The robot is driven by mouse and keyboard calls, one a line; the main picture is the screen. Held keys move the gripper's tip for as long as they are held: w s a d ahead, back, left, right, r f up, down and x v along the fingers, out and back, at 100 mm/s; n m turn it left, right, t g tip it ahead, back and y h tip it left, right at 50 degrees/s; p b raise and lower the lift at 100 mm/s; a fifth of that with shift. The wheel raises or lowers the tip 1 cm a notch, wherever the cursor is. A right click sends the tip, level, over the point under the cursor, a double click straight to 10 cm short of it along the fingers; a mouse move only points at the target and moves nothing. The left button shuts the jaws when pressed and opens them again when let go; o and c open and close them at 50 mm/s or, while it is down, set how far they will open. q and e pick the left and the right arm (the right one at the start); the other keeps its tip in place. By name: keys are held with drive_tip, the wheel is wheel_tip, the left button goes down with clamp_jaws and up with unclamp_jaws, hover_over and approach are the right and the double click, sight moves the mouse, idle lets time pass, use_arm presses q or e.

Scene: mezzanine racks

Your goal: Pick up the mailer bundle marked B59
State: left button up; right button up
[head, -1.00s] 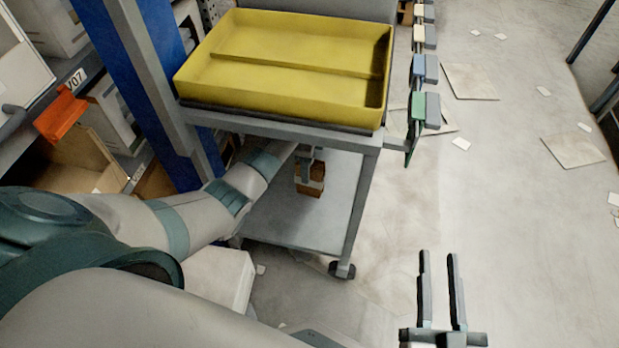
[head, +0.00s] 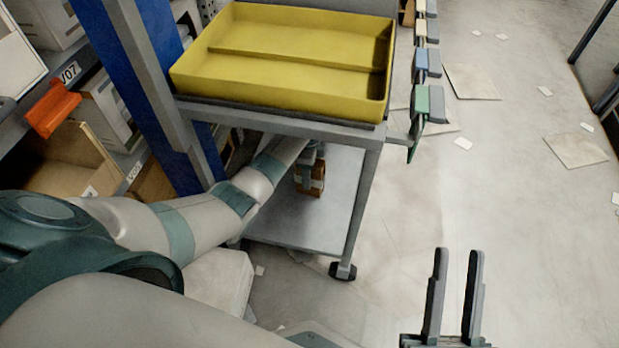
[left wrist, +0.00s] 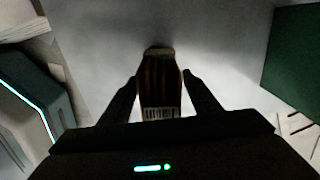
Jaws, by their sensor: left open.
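A small brown bundle (head: 318,180) stands on the lower shelf of the grey cart, partly hidden by my left gripper (head: 308,172). In the left wrist view the bundle (left wrist: 160,90) shows dark brown sides, a pale far end and a white barcode label. No B59 mark can be read. My left gripper (left wrist: 160,78) is open, with one finger on each side of the bundle. The left finger looks very close to it; I cannot tell whether it touches. My right gripper (head: 457,252) is open and empty above the floor at the lower right.
A yellow divided tray (head: 290,55) sits on the cart's top, above my left forearm. The cart's lower shelf (head: 300,222) is otherwise mostly bare. Shelving with boxes and an orange bin (head: 52,108) stands at left. Cardboard sheets (head: 472,82) lie on the open floor at right.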

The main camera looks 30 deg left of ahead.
use_arm(q)
drive_tip(key=shift+c, duration=0.6)
drive_tip(key=c, duration=1.1)
drive_tip(key=shift+o, duration=0.2)
drive_tip(key=shift+r, duration=0.1)
